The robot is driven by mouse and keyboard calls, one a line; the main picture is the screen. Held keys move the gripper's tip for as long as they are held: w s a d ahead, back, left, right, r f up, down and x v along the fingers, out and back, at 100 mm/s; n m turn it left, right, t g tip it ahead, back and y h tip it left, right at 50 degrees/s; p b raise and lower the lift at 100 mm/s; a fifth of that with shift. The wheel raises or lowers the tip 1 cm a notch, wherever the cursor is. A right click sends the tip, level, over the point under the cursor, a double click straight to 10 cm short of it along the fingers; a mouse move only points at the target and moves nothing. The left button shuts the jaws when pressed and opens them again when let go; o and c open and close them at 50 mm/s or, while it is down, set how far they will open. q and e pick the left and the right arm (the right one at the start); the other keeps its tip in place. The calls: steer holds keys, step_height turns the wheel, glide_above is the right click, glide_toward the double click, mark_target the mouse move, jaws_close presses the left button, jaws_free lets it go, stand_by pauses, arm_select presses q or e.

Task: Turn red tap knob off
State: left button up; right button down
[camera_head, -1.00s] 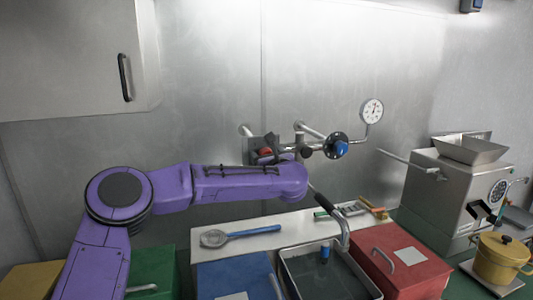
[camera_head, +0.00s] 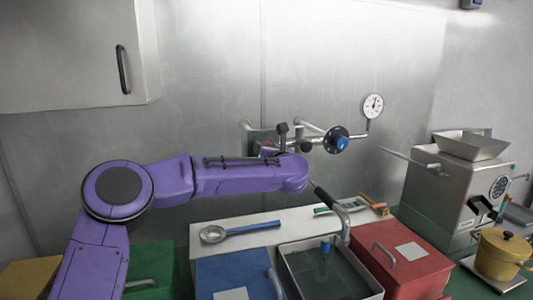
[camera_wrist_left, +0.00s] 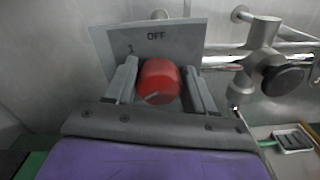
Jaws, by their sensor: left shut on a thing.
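The red tap knob (camera_wrist_left: 160,82) sits between the two grey fingers of my left gripper (camera_wrist_left: 163,80) in the left wrist view. The fingers are closed on its sides. In the head view my purple left arm reaches to the tap on the wall, and the knob is mostly hidden behind the gripper. My right gripper is not in view.
A blue knob (camera_head: 342,144) and a round gauge (camera_head: 373,105) are on the pipework right of my gripper. Below are a sink (camera_head: 288,270), a blue box (camera_head: 228,275), a red box (camera_head: 420,265) and a ladle (camera_head: 213,234). A steel grinder (camera_head: 425,195) stands at right.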

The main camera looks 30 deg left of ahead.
arm_select(q)
steer(key=m, duration=0.2)
steer(key=shift+m, duration=0.4)
steer(key=shift+w+m, duration=0.1)
steer(key=shift+m, duration=0.8)
steer(key=m, duration=0.2)
steer(key=shift+d+m, duration=0.1)
steer(key=shift+m, duration=0.3)
steer(key=m+p, duration=0.1)
steer(key=m, duration=0.1)
steer(key=shift+m, duration=0.3)
steer(key=m+p, duration=0.2)
steer(key=m, duration=0.2)
steer(key=shift+w+m, duration=0.1)
steer(key=shift+m, duration=0.2)
steer(key=m+p, duration=0.3)
steer(key=m, duration=0.1)
steer(key=shift+m, duration=0.3)
steer(key=shift+f+m+p, duration=0.2)
steer(key=shift+m+p, duration=0.55)
steer(key=shift+m, duration=0.45)
steer(key=shift+f+m+p, duration=0.1)
steer(key=shift+m+p, duration=0.2)
steer(key=shift+m, duration=0.8)
